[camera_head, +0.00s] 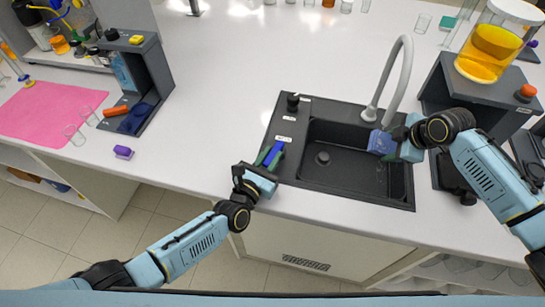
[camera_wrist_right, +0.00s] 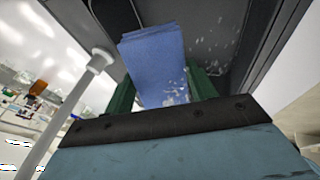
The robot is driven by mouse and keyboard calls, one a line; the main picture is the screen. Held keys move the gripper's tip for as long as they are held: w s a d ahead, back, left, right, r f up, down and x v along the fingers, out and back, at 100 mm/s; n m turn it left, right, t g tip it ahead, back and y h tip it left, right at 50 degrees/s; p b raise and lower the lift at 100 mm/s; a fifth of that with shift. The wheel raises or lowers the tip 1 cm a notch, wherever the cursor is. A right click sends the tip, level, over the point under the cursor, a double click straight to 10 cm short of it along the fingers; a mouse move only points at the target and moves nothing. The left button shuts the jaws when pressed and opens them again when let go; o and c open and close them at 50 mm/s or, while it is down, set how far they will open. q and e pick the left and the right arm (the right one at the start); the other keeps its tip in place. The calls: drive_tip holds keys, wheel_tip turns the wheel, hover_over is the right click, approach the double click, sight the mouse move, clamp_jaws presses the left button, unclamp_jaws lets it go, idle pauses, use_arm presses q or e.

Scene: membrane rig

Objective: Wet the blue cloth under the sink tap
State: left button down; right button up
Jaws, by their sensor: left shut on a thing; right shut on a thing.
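The folded blue cloth (camera_head: 381,142) is over the right part of the black sink (camera_head: 345,185), at the lower end of the grey curved tap (camera_head: 404,65). My right gripper (camera_head: 397,143) is shut on the cloth from the right. In the right wrist view the cloth (camera_wrist_right: 153,62) stands out between the green fingers (camera_wrist_right: 162,88), with pale droplet-like specks on and beside it. The tap's grey pipe (camera_wrist_right: 72,95) shows to its left. My left gripper (camera_head: 268,157) is shut on a small blue piece (camera_head: 273,153) at the sink's left rim; its fingers partly hide it.
A black knob (camera_head: 292,100) stands on the sink's back left corner. A dark stand (camera_head: 450,90) with a jar of orange liquid (camera_head: 488,52) is right of the sink. A dark rack (camera_head: 145,85), pink mat (camera_head: 45,115) and purple block (camera_head: 123,152) are at left. The counter between is clear.

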use_arm(q)
drive_tip(key=shift+w, duration=0.1)
drive_tip(key=c, duration=1.2)
unclamp_jaws()
drive_tip(key=shift+c, duration=0.2)
drive_tip(key=v, duration=1.2)
drive_tip(key=shift+a, duration=0.15)
